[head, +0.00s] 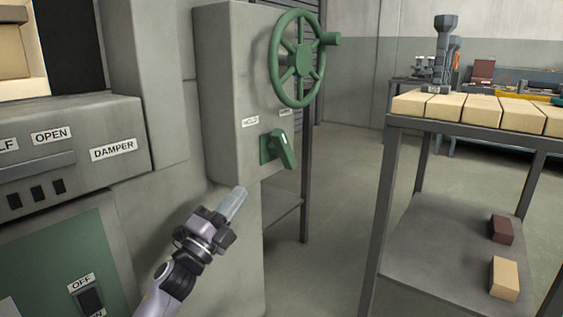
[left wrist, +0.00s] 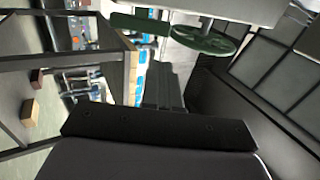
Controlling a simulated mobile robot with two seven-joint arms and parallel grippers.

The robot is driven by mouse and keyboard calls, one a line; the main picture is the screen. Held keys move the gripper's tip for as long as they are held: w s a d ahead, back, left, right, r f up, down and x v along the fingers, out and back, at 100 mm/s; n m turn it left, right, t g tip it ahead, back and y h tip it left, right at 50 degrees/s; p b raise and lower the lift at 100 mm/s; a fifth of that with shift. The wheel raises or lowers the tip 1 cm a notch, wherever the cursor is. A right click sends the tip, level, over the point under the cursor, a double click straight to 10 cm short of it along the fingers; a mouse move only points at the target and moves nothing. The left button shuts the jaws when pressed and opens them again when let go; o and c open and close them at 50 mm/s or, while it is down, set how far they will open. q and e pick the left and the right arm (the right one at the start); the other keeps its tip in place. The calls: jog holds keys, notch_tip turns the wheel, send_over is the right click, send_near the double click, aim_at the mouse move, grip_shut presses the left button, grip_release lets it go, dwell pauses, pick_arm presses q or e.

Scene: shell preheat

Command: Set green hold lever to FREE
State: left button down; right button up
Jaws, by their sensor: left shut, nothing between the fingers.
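The green hold lever (head: 284,149) sits on the front of a grey cabinet (head: 228,100), below a green handwheel (head: 297,58). Its handle slants down to the right. Two small white labels are above it; the left label (head: 250,121) seems to read HOLD, and the right label (head: 284,112) is too small to read surely. My left gripper (head: 237,196) is shut and empty, below and left of the lever and apart from it. In the left wrist view a green wheel (left wrist: 205,40) shows near the top. My right gripper is in neither view.
A panel with OPEN and DAMPER labels (head: 113,149) and an OFF switch (head: 90,299) stand at the left. A metal rack (head: 470,131) with several pale bricks on top and two bricks on its lower shelf stands at the right. Open floor (head: 335,200) lies between cabinet and rack.

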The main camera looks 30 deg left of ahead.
pick_arm(q)
jog(key=shift+r, duration=0.1)
dwell(0.3)
jog(key=b, duration=0.1)
send_near(278, 142)
jog(key=x, duration=0.5)
jog(key=shift+x, duration=0.95)
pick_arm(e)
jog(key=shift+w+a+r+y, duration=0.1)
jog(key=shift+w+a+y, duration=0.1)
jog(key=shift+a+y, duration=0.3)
